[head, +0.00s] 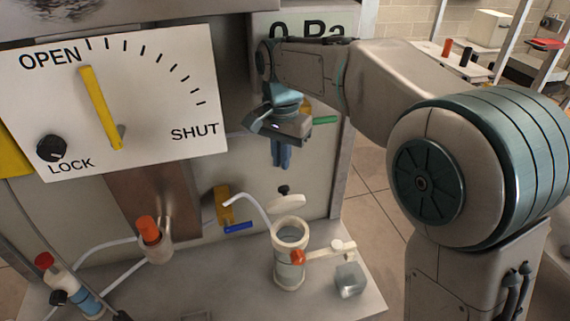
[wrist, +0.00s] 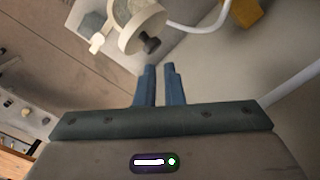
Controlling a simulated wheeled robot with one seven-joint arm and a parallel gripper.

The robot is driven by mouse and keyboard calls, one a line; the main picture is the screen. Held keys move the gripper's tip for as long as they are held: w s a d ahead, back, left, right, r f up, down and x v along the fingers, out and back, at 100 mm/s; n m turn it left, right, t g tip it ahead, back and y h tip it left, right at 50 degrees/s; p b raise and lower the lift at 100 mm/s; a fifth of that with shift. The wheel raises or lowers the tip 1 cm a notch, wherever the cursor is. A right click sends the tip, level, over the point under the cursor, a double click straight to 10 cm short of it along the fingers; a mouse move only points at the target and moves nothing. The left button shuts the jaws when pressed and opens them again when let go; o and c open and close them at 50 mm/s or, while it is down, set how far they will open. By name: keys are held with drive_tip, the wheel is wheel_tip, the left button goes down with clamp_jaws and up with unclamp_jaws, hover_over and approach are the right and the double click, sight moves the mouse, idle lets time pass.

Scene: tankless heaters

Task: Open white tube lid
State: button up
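The white tube (head: 290,264) stands upright on the low platform in the head view, its ringed top showing. Its pale round lid (head: 289,203) with a black knob (head: 284,189) appears just above the ring; whether they touch I cannot tell. In the wrist view the pale round top (wrist: 143,30) and black knob (wrist: 151,45) lie just beyond my fingertips. My gripper (head: 281,163) points down above the lid, apart from it. Its blue fingers (wrist: 157,68) have a narrow empty gap between them.
A white hose (head: 246,199) curves in from the left. An orange-capped fitting (head: 149,231) stands farther left. The dial panel (head: 150,110) rises behind, left of my gripper.

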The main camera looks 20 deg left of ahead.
drive_tip(key=d+n, duration=0.1)
drive_tip(key=n, duration=0.1)
drive_tip(key=d+n+y+b, duration=0.1)
drive_tip(key=n, duration=0.1)
drive_tip(key=s+d+r+n+b, duration=0.1)
drive_tip(key=shift+r+n, duration=0.1)
drive_tip(key=shift+n, duration=0.3)
clamp_jaws()
drive_tip(key=n+t+y+b, duration=0.1)
drive_tip(key=n+y+b, duration=0.5)
drive_tip(key=n, duration=1.5)
approach(284, 198)
drive_tip(key=shift+h, duration=0.3)
drive_tip(key=shift+w+a+f+p, duration=0.25)
drive_tip(key=shift+w+a+f, duration=0.1)
drive_tip(key=shift+a+f, duration=0.4)
drive_tip(key=shift+w+a+f+p, duration=0.35)
drive_tip(key=shift+a+f, duration=0.2)
drive_tip(key=shift+f, duration=0.35)
drive_tip(key=shift+w+a+f+p, duration=0.2)
drive_tip(key=shift+w+a+f, duration=0.2)
drive_tip(key=shift+a+f, duration=0.35)
drive_tip(key=shift+d+f, duration=0.15)
